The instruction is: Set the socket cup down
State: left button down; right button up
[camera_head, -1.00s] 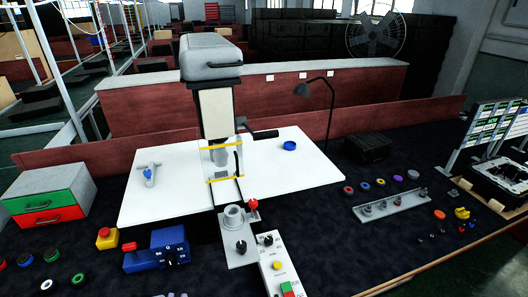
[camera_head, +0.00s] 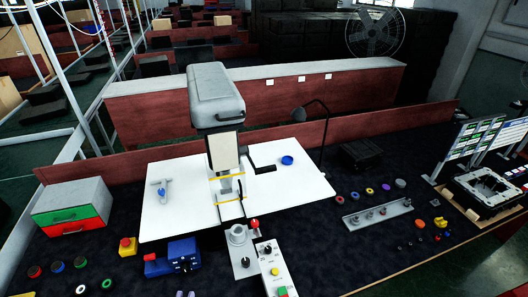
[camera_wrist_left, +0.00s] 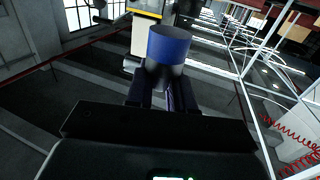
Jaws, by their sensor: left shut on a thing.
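In the left wrist view a short blue cylinder with a dark lower part, which looks like the socket cup (camera_wrist_left: 168,45), sits upright in that picture between the fingers of my left gripper (camera_wrist_left: 166,88). The fingers are shut on its lower part. What lies under the cup is hidden. My right gripper is not in view.
A blue ring (camera_head: 287,160) and a grey fitting with a blue part (camera_head: 161,190) lie on the board. A control box (camera_head: 277,275) and blue switch box (camera_head: 183,252) stand in front. A rail (camera_head: 377,215) lies right.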

pick_arm(q)
jog(key=shift+s+r+p, duration=0.15)
jog(key=shift+r+p, duration=0.45)
jog(key=shift+r, duration=0.05)
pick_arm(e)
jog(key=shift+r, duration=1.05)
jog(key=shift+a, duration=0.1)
